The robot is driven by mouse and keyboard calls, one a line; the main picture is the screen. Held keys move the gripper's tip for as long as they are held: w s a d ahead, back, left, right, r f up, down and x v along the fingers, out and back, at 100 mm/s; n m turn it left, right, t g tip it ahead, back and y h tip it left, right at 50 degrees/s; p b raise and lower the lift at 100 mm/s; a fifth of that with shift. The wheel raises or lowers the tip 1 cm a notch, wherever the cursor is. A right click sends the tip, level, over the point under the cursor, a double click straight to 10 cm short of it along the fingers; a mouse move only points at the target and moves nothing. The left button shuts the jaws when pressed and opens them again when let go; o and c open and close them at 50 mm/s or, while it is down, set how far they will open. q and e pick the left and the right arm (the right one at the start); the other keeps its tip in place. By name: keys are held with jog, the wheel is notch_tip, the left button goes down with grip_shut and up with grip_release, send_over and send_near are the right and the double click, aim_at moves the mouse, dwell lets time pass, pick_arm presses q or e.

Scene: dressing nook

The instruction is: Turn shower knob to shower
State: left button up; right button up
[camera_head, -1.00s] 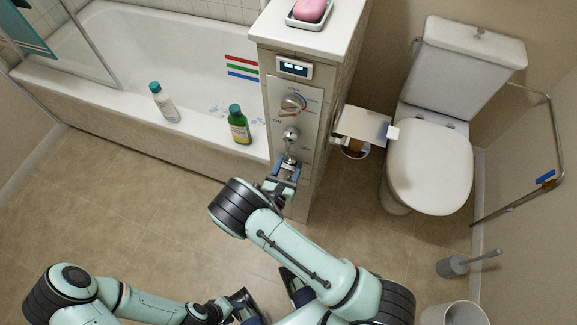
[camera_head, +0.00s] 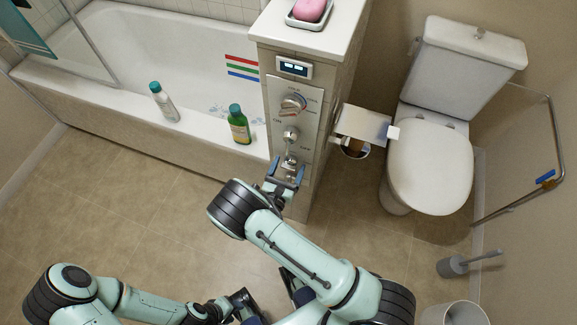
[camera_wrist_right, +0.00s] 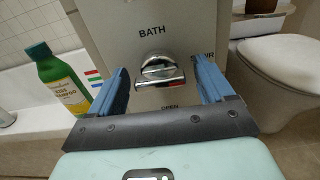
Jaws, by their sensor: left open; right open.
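The chrome shower knob (camera_head: 289,160) is the lowest control on the grey panel of the tiled pillar. In the right wrist view the knob (camera_wrist_right: 160,70) has its bar lying roughly crosswise. BATH is printed above it and OPEN below; a label ending in WR at right is partly covered by a finger. My right gripper (camera_head: 286,174) is open, its blue fingers standing apart on either side of the knob with gaps visible; it also shows in the right wrist view (camera_wrist_right: 168,92). My left gripper (camera_head: 244,302) is open, low in the head view, away from the panel.
A dial (camera_head: 293,103) and another knob (camera_head: 291,134) sit above on the panel. A green bottle (camera_head: 239,125) and a white bottle (camera_head: 164,103) stand on the bathtub rim (camera_head: 200,140). A paper holder (camera_head: 362,124) and toilet (camera_head: 430,165) are to the right. Floor at left is clear.

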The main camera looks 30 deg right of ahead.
jog(key=v, duration=1.3)
